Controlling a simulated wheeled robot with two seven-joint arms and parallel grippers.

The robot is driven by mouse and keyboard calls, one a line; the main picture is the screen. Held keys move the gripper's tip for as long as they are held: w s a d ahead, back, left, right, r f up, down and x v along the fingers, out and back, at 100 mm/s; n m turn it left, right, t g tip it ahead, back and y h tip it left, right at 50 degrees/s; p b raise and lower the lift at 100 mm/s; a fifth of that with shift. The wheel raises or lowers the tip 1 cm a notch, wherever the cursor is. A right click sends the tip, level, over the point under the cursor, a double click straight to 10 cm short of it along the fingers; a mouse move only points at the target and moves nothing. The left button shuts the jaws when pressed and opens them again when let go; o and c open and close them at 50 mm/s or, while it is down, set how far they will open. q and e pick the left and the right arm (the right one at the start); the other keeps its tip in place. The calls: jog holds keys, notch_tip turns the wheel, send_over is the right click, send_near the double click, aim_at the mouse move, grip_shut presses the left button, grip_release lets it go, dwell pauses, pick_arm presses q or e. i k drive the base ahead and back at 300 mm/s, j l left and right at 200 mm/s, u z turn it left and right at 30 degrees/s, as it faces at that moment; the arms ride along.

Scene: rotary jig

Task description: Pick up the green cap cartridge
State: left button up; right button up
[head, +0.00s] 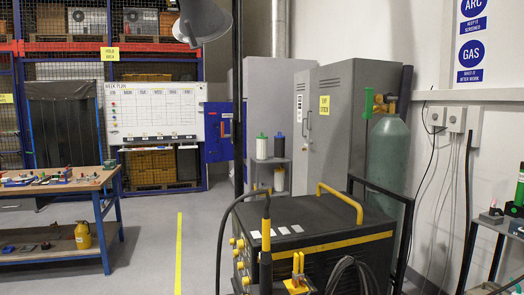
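A white cylinder with a green top (262,148) stands upright on a small grey shelf beside the tall grey cabinets, near the middle of the head view. It looks like the green cap cartridge, but it is small and far off. Neither of my grippers is in view.
A black and yellow welding machine (320,235) with cables fills the near middle. A green gas cylinder (388,165) stands right of it. A blue-legged workbench (60,187) with small parts is at left. Open floor (150,245) lies between, with a yellow line.

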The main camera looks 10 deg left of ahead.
aim_at(261, 142)
jog(key=i+j+u, duration=0.95)
jog(key=i, duration=0.25)
jog(key=i+u, duration=0.3)
jog(key=i+z, duration=0.15)
jog(key=i, duration=0.55)
jog(key=i+z, duration=0.15)
jog(key=i, duration=0.6)
jog(key=i+j+z, duration=0.15)
jog(key=i, duration=0.55)
jog(key=i+z, duration=0.15)
jog(key=i, duration=0.45)
jog(key=i+z, duration=0.1)
jog(key=i, duration=0.5)
jog(key=i+j+z, duration=0.15)
jog(key=i, duration=0.4)
jog(key=i+j+z, duration=0.15)
jog(key=i, duration=0.45)
